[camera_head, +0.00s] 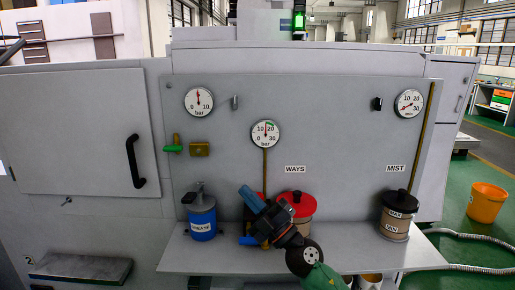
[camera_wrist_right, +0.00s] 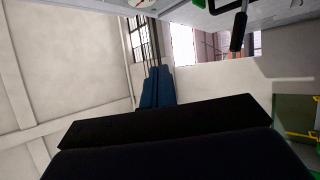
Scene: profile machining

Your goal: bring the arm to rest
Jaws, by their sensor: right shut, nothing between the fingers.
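My right arm comes in from the bottom of the head view, with a green and black link and a black wrist. My right gripper (camera_head: 248,192) points up and to the left in front of the machine's panel. Its blue fingers are together with nothing between them. They also show closed together in the right wrist view (camera_wrist_right: 155,72). The arm hides part of the red-lidded container (camera_head: 301,203) marked by the WAYS label. My left gripper is not in view.
A shelf (camera_head: 190,259) below the panel holds a blue grease pot (camera_head: 201,220) and a black-lidded mist container (camera_head: 396,217). Gauges (camera_head: 265,133) and a green-handled valve (camera_head: 173,148) are on the panel. A door handle (camera_head: 135,161) sticks out at left. An orange bucket (camera_head: 487,203) stands at right.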

